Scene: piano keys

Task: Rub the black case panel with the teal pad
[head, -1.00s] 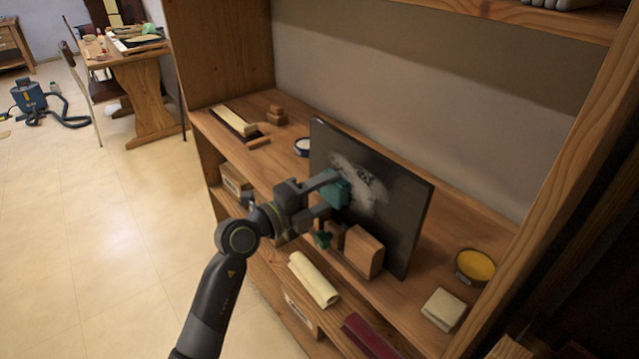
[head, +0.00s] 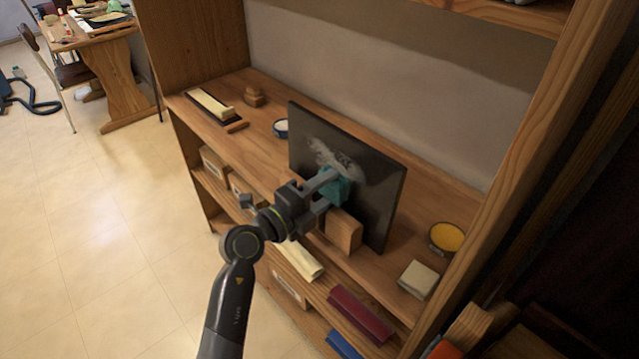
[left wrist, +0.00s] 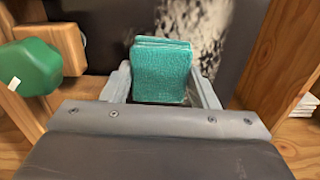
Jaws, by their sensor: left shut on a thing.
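The black case panel (head: 378,198) stands upright on the shelf, propped against wooden blocks. A pale, dusty patch (head: 328,154) marks its upper left and middle. It also shows as a whitish speckled area in the left wrist view (left wrist: 194,22). My left gripper (head: 331,190) is shut on the teal pad (head: 342,184), which is in front of the panel and appears to be against its face. The pad sits between the fingers in the left wrist view (left wrist: 162,72). The pad hides part of the panel and patch. My right gripper is not in view.
A wooden block (head: 343,231) stands at the panel's front. A green object (left wrist: 36,66) is close on the left in the wrist view. A yellow-filled tin (head: 446,237) and a pale block (head: 417,279) lie to the right. The shelf's upright (head: 520,150) bounds the right side.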

